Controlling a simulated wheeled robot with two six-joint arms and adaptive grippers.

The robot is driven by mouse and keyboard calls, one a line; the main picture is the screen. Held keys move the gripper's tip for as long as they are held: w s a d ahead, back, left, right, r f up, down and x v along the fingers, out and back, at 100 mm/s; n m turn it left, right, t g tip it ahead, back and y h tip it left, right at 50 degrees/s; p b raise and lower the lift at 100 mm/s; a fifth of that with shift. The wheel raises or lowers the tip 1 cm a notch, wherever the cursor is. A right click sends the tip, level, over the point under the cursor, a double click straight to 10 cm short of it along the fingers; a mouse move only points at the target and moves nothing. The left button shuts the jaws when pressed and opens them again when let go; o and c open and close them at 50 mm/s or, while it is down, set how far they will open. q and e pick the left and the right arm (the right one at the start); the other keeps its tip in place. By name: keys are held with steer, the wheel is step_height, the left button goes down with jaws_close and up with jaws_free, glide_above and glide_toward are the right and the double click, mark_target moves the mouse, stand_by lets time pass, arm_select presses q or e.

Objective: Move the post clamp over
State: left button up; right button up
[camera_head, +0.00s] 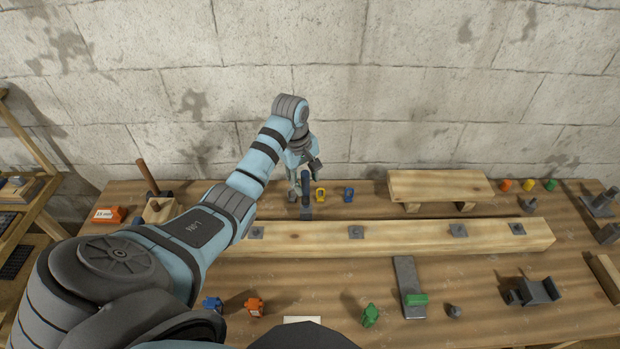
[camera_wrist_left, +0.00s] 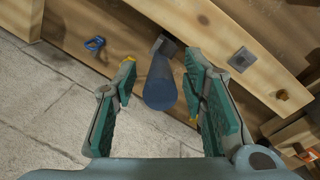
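A dark blue upright piece (camera_head: 306,187), which I take to be the post clamp, stands at the back edge of the long wooden beam (camera_head: 400,237). In the left wrist view, this blue piece (camera_wrist_left: 162,86) is a rounded post with a grey square foot at the far end. My left gripper (camera_head: 304,178) is above and around it, with one finger on each side. The green finger pads look apart from the post, with a clear gap on the left side. My right gripper is not in view.
Grey square plates (camera_head: 356,232) sit along the beam. Yellow (camera_head: 320,195) and blue (camera_head: 348,194) small clamps stand just right of the gripper. A raised wooden board (camera_head: 440,186) is at the back right. Coloured small parts and a grey bracket (camera_head: 532,292) lie in front.

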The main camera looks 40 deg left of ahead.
arm_select(q)
steer(key=shift+w+f, duration=0.15)
steer(key=shift+f, duration=0.25)
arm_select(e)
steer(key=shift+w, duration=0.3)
arm_select(q)
steer(key=shift+r, duration=0.1)
steer(key=shift+c, duration=0.3)
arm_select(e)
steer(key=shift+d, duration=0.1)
arm_select(q)
steer(key=shift+s, duration=0.2)
steer(key=c, duration=0.3)
jaws_close()
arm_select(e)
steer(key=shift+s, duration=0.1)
